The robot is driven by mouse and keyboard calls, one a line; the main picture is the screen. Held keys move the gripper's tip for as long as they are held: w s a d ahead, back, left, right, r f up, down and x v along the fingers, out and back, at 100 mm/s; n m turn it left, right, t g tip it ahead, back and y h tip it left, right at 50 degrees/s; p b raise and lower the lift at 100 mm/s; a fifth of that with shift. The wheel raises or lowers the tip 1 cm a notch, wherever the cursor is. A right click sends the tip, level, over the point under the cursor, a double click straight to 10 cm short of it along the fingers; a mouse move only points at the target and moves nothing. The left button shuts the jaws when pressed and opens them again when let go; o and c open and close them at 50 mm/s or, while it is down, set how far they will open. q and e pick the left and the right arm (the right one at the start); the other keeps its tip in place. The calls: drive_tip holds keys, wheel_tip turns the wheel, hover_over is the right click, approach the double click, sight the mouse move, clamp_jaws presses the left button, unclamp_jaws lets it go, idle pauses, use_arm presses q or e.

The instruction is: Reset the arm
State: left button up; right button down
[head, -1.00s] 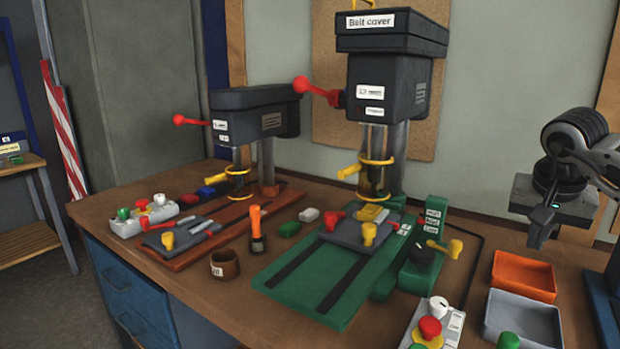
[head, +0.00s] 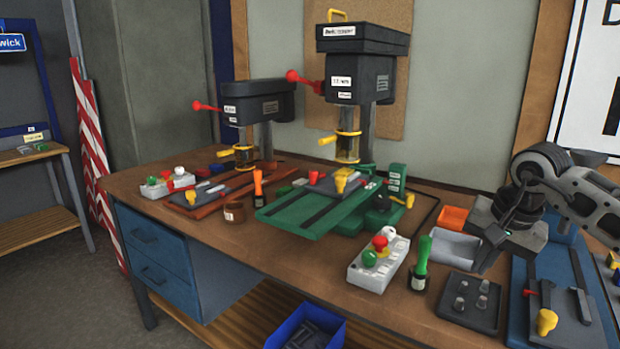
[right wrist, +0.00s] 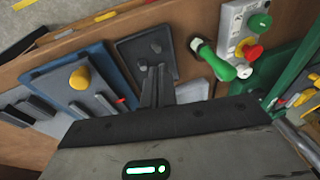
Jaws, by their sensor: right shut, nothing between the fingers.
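My right gripper (head: 490,247) is at the right of the head view, shut and empty, with its fingers pointing down. It hangs above the right part of the workbench, near a dark tray with several small metal pieces (head: 470,302). In the right wrist view the closed fingers (right wrist: 155,88) show in front of that dark tray (right wrist: 143,50). My left gripper is not in view.
A green drill press base (head: 320,208) and a smaller press (head: 255,105) stand on the workbench (head: 330,265). A control box (head: 378,262), green-handled brush (head: 421,262), grey bin (head: 455,246), orange bin (head: 453,218) and blue plate (head: 530,320) are near my right arm.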

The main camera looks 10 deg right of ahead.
drive_tip(key=s+a+f+m+t+y, duration=0.2)
drive_tip(key=a+m+y, duration=0.45)
drive_tip(key=a, duration=0.35)
drive_tip(key=s+a+f+m+t+y, duration=0.1)
drive_tip(key=s+a+m+y, duration=0.3)
drive_tip(key=a+m, duration=0.5)
drive_tip(key=s+a+f+m+t+y, duration=0.1)
drive_tip(key=a+f+m+t+y, duration=0.1)
drive_tip(key=a+m+y, duration=0.7)
drive_tip(key=s+d+f+m+t+h, duration=0.15)
drive_tip(key=f+m+t+h, duration=0.35)
drive_tip(key=m, duration=0.6)
drive_tip(key=d+f+m+t+h, duration=0.25)
drive_tip(key=f+m+h, duration=0.4)
drive_tip(key=m, duration=0.55)
drive_tip(key=s+d+f+m+g+h, duration=0.3)
drive_tip(key=s+f+m+g+h, duration=0.2)
drive_tip(key=s+f+m, duration=0.7)
drive_tip(key=shift+s+f+m, duration=0.35)
drive_tip(key=shift+f+m, duration=0.15)
drive_tip(key=shift+m, duration=0.15)
